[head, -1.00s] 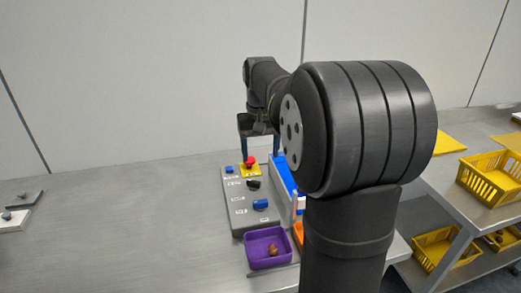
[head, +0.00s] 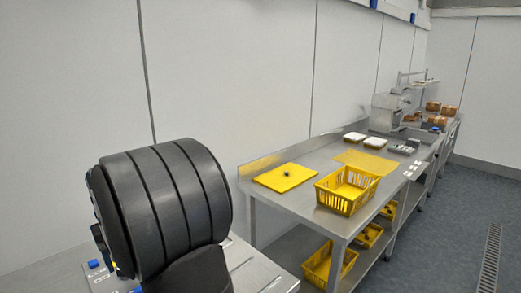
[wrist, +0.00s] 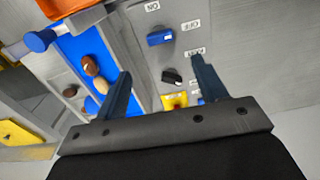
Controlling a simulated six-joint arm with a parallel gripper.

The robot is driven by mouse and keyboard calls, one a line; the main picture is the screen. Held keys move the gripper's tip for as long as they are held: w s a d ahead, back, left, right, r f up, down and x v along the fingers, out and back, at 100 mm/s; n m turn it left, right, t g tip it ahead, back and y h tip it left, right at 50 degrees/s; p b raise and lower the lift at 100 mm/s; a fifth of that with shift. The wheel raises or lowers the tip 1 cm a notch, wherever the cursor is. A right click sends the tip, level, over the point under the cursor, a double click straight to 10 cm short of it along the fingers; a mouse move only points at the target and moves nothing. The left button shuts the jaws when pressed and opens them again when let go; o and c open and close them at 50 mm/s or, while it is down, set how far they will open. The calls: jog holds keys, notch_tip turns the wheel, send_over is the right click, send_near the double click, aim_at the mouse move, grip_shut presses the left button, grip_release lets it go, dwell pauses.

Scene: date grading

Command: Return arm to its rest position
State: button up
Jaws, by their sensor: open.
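My gripper (wrist: 161,72) shows in the wrist view with its two blue fingers spread apart and nothing between them. Behind the fingers is a grey control panel (wrist: 183,20) with a blue knob (wrist: 160,37), a black switch (wrist: 172,76) and a yellow piece (wrist: 174,101) partly hidden by the gripper. Left of the fingers is a blue surface (wrist: 78,49) with a brown date (wrist: 90,65) and a paler one (wrist: 101,86) on or beside it. In the head view only a large black joint of my arm shows, and the gripper is out of sight.
An orange tray (wrist: 62,6) edges into the wrist view. In the head view, a steel side table (head: 307,197) carries a yellow board (head: 285,178) and a yellow basket (head: 345,205). More yellow baskets (head: 320,268) sit on its lower shelf. Grey floor is open at right.

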notch_tip(320, 180, down, 11)
jog(key=shift+f, duration=0.1)
dwell(0.3)
